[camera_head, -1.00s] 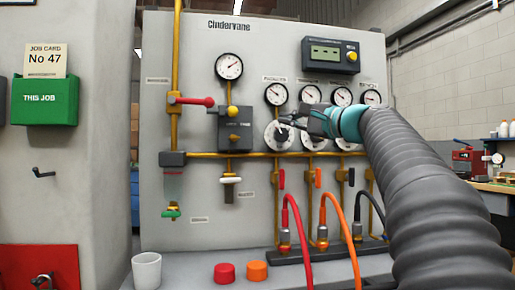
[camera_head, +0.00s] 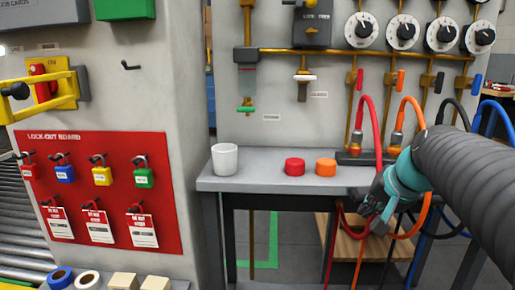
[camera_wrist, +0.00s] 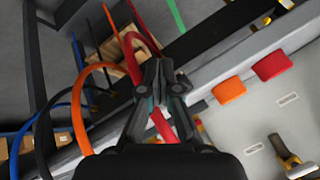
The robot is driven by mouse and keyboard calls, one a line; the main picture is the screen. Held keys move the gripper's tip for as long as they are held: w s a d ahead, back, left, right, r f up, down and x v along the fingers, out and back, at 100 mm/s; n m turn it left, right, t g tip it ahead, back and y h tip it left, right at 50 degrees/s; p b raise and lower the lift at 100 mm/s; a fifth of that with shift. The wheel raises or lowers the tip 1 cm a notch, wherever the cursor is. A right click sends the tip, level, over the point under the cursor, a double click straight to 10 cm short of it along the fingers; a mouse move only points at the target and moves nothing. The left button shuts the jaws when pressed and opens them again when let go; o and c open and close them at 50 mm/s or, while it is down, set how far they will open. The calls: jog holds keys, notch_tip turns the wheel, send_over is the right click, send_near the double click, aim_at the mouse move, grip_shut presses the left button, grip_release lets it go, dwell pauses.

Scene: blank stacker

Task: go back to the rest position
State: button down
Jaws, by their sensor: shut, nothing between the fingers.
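My gripper (camera_head: 369,218) is at the right of the head view, low by the front edge of the grey bench (camera_head: 262,180). It is shut and empty, its fingers pointing down and left. In the wrist view the closed fingers (camera_wrist: 161,72) show in front of the red hose (camera_wrist: 160,122), which passes behind them. I cannot tell if they touch it. My ribbed grey arm comes in from the right and hides part of the hoses and bench.
The red hose and orange hose (camera_head: 421,128) hang close to my gripper. A white cup (camera_head: 225,160), red cap (camera_head: 294,167) and orange cap (camera_head: 326,167) stand on the bench. Dials (camera_head: 361,30) line the panel above. A red lock-out board (camera_head: 102,226) is at left.

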jog(key=s+a+f+n, duration=0.3)
jog(key=s+a+f, duration=0.1)
jog(key=s, duration=0.5)
jog(key=s+a+f+n+g+h, duration=0.1)
jog(key=s+a+f+n, duration=0.2)
jog(key=s+f, duration=0.4)
jog(key=shift+s+a+g+h+p, duration=0.3)
jog(key=shift+s+a, duration=0.05)
jog(key=shift+s, duration=0.8)
dwell(1.2)
